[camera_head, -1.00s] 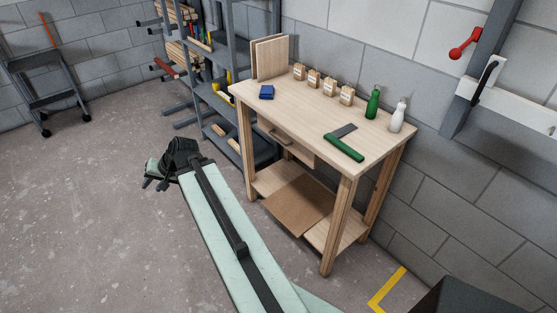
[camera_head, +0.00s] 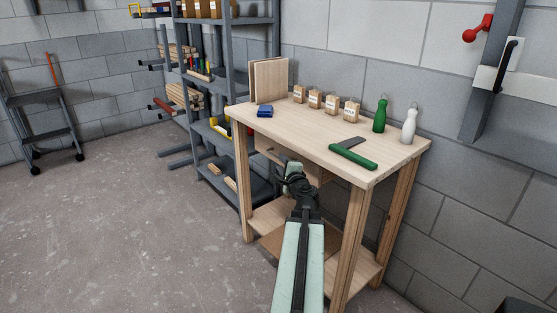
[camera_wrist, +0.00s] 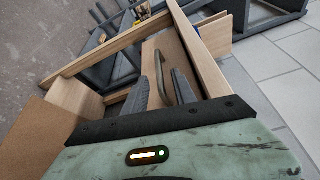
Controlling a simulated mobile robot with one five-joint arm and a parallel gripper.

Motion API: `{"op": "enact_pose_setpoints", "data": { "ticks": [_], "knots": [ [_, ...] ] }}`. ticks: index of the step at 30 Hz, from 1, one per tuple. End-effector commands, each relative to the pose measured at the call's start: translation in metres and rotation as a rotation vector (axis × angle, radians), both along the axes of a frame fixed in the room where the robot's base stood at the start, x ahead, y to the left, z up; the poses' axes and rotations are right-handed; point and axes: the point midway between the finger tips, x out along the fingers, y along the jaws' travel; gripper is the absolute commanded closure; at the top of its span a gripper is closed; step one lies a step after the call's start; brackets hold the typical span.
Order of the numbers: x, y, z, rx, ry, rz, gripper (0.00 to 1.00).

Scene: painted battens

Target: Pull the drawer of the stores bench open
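The stores bench (camera_head: 300,128) is a pale wooden table with a lower shelf. Its wooden drawer (camera_head: 266,147) sits under the top and looks shut; my gripper hides part of its front. My gripper (camera_head: 292,168) is in front of the drawer, below the bench top. In the wrist view, the drawer front (camera_wrist: 184,62) carries a grey bar handle (camera_wrist: 162,84). The two dark fingers of my gripper (camera_wrist: 159,80) are apart, with the handle showing between them. Gaps show on both sides, and I cannot tell whether either finger touches the handle.
On the bench top are a blue item (camera_head: 265,111), several small labelled bags, a green bottle (camera_head: 380,116), a white bottle (camera_head: 408,126) and a green-handled square (camera_head: 352,156). A grey rack (camera_head: 227,60) stands behind left. The floor (camera_head: 120,220) at left is clear.

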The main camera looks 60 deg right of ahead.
Motion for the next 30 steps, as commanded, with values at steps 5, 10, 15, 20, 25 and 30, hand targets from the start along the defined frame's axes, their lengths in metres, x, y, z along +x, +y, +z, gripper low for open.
{"op": "enact_pose_setpoints", "data": {
  "ticks": [5, 10, 15, 20, 25, 30],
  "knots": [
    [0.028, -0.025, -0.004, -0.001, 0.000, 0.002, 0.67],
    [0.046, -0.039, -0.005, 0.001, 0.000, 0.002, 0.67],
    [0.047, -0.039, -0.005, 0.000, 0.001, 0.002, 0.67],
    [0.047, -0.038, -0.005, 0.000, 0.001, 0.002, 0.93],
    [0.047, -0.038, -0.005, 0.000, 0.001, 0.003, 1.00],
    [0.047, -0.038, -0.005, 0.000, 0.001, 0.003, 1.00]
  ]
}}
